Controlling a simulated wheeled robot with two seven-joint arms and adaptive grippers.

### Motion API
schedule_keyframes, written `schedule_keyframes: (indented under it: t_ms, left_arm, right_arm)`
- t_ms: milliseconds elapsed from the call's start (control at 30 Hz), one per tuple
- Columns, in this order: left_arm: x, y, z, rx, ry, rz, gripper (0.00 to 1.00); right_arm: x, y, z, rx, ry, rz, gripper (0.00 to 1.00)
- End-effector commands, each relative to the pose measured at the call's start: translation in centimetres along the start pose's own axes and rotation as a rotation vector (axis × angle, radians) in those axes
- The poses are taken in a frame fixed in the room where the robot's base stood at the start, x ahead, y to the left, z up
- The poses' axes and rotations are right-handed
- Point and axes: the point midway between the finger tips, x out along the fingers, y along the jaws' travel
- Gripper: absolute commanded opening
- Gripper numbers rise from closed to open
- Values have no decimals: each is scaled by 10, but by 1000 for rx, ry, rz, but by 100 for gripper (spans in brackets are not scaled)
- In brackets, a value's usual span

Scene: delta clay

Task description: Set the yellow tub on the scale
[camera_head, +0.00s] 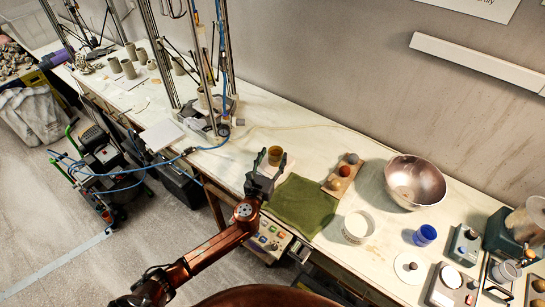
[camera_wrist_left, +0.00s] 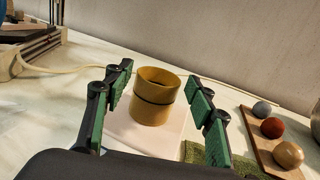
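The yellow tub (camera_head: 276,154), with a dark band around it, stands upright near the back of the bench, just beyond my left gripper (camera_head: 263,178). In the left wrist view the tub (camera_wrist_left: 155,97) stands on a pale flat square (camera_wrist_left: 150,134). The green-padded fingers of my left gripper (camera_wrist_left: 160,98) are spread wide on either side, with a clear gap to the tub. A grey device with a round white top (camera_head: 451,277), possibly the scale, sits at the lower right of the bench. My right gripper is not in view.
A green cloth (camera_head: 303,206) lies right of the gripper. Beyond it are a wooden board with balls (camera_head: 333,184), a metal bowl (camera_head: 415,181), a white round container (camera_head: 357,226), a blue cup (camera_head: 425,235) and a white disc (camera_head: 408,268). Metal stands (camera_head: 207,60) rise at left.

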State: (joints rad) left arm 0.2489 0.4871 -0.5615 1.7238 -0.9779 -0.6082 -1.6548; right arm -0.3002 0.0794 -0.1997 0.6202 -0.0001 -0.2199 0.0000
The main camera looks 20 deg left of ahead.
Motion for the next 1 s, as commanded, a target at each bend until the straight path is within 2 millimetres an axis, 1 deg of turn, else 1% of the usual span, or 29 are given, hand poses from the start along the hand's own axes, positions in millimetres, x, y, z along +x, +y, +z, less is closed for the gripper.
schedule_keyframes:
  t_ms: [100,300,400,467,567,800,900,1000]
  left_arm:
    - [0,0,0,0,0,0,58]
    - [0,0,0,0,0,0,58]
    - [0,0,5,0,-1,0,58]
    - [-6,0,2,1,1,0,58]
    - [-21,1,2,0,2,0,58]
    - [-73,0,2,0,2,0,58]
    - [-92,0,2,0,2,0,58]
    - [-106,0,2,0,1,0,58]
  right_arm:
    - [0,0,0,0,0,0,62]
    - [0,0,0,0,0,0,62]
    - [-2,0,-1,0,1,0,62]
    - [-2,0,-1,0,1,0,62]
    - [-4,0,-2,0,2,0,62]
    - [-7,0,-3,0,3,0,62]
    - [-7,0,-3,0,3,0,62]
    - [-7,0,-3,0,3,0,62]
